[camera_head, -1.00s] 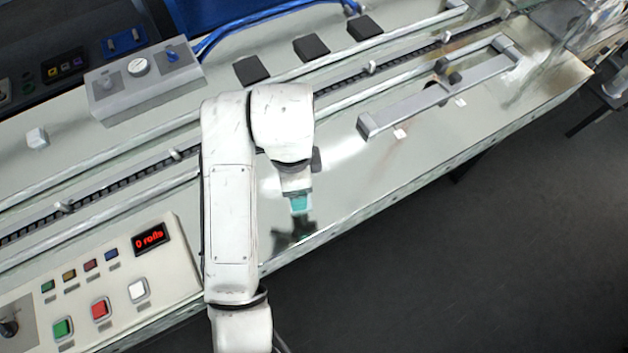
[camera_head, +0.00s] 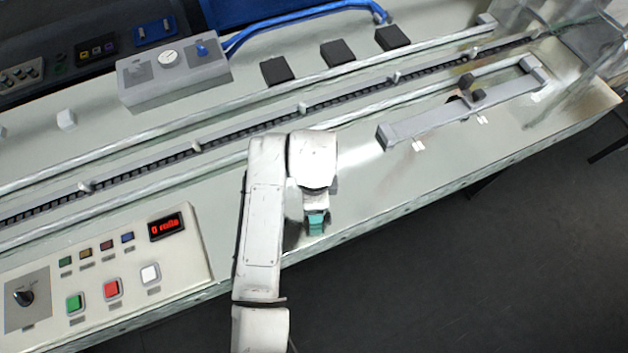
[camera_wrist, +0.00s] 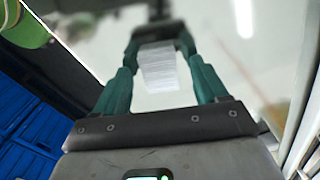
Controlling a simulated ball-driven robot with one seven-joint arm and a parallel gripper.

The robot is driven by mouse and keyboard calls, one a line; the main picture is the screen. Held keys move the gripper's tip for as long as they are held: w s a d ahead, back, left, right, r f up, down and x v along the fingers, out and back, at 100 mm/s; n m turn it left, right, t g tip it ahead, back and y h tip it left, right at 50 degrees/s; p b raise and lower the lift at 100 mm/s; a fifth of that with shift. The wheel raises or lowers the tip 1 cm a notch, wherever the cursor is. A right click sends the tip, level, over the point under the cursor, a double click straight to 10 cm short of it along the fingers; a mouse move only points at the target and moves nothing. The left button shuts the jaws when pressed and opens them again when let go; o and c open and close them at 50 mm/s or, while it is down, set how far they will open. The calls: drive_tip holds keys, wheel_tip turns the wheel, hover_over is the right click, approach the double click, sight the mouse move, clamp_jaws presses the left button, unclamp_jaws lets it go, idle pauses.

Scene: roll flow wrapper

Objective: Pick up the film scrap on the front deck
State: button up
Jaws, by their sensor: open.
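My gripper (camera_head: 316,229) has teal fingers and is low over the front deck (camera_head: 366,187), near its front edge. In the wrist view my gripper (camera_wrist: 159,47) is open, one finger on each side of a white, finely lined piece that looks like the film scrap (camera_wrist: 159,72). I cannot tell whether the fingers touch it. In the head view my arm and gripper hide this piece.
A control panel (camera_head: 190,262) is left of my arm. A grey guide bar (camera_head: 440,121) with small white pieces (camera_head: 419,146) beside it is to the right. A chain conveyor (camera_head: 245,128) runs behind. The wrist view shows a green container (camera_wrist: 22,27) and a blue crate (camera_wrist: 30,135).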

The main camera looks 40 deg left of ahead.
drive_tip(key=c, duration=1.1)
drive_tip(key=shift+r, duration=0.1)
